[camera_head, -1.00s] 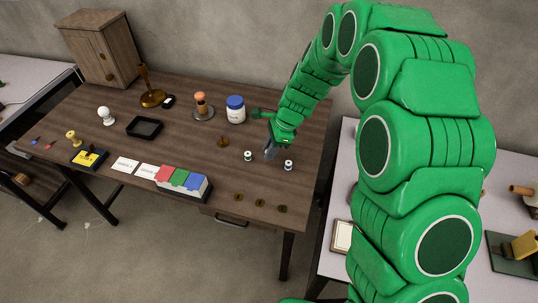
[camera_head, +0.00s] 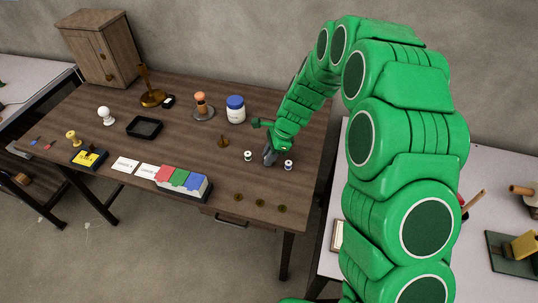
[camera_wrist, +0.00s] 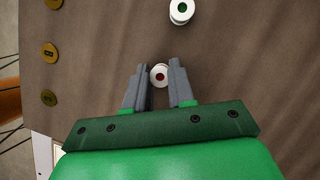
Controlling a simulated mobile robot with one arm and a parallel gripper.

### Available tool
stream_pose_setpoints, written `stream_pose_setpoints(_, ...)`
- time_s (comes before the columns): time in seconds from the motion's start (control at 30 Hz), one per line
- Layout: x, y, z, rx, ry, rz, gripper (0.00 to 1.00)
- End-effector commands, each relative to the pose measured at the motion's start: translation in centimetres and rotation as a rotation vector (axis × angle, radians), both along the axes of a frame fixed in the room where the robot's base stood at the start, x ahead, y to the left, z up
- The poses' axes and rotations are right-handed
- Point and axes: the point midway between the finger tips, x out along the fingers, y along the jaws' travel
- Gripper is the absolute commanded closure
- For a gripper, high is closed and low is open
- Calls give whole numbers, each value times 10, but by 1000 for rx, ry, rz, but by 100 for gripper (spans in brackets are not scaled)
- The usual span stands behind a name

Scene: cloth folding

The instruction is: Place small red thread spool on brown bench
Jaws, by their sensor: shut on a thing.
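The red thread spool (camera_wrist: 160,76), white-rimmed with a small red centre, is between my gripper's fingertips (camera_wrist: 160,78) in the wrist view. My gripper (camera_head: 270,157) is shut on it, low over the brown bench (camera_head: 230,178). In the head view the fingers hide the red spool. I cannot tell whether it touches the bench top. A green-centred spool (camera_wrist: 181,10) stands just beyond it in the wrist view; it appears left of my gripper in the head view (camera_head: 248,156).
Another small spool (camera_head: 288,165) stands close right of my gripper. Several brass discs (camera_head: 260,206) lie along the front edge. A pale table (camera_head: 488,214) is at right.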

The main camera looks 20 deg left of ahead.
Motion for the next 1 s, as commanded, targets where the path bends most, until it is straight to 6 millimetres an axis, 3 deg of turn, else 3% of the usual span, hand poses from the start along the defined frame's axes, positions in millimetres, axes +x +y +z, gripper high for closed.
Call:
stream_pose_setpoints(0.07,0,0,-2,0,0,0,100)
stream_pose_setpoints(0.1,0,0,-2,0,0,0,70)
stream_pose_setpoints(0.23,0,0,-2,0,0,0,51)
stream_pose_setpoints(0.63,1,-1,4,0,-1,0,51)
stream_pose_setpoints(1.0,13,-22,61,1,-5,-1,51)
